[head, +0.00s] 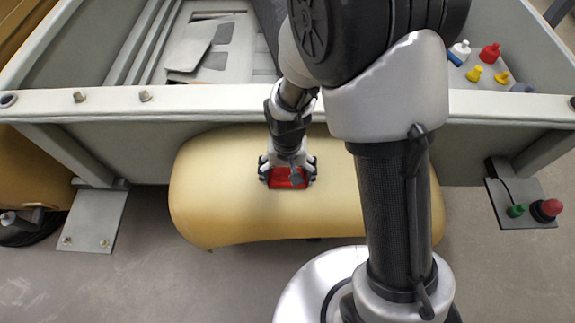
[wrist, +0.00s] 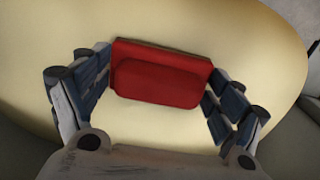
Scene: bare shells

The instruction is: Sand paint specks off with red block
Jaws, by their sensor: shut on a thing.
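The red block (head: 287,179) is over the cream-yellow curved panel (head: 225,190) in the head view. My gripper (head: 287,172) is shut on the red block, with a finger on each side of it. In the wrist view, the block (wrist: 160,76) sits between the two fingers of my gripper (wrist: 160,80), against the pale panel (wrist: 230,30). Whether the block touches the panel, I cannot tell. I make out no paint specks on the visible part of the panel; my arm and the block hide some of it.
A grey frame rail (head: 210,102) runs behind the panel. Several coloured knobs and bottles (head: 476,70) stand at the upper right. A bracket with a red button (head: 547,209) and a green one is at the right. A grey plate (head: 95,220) is at the left.

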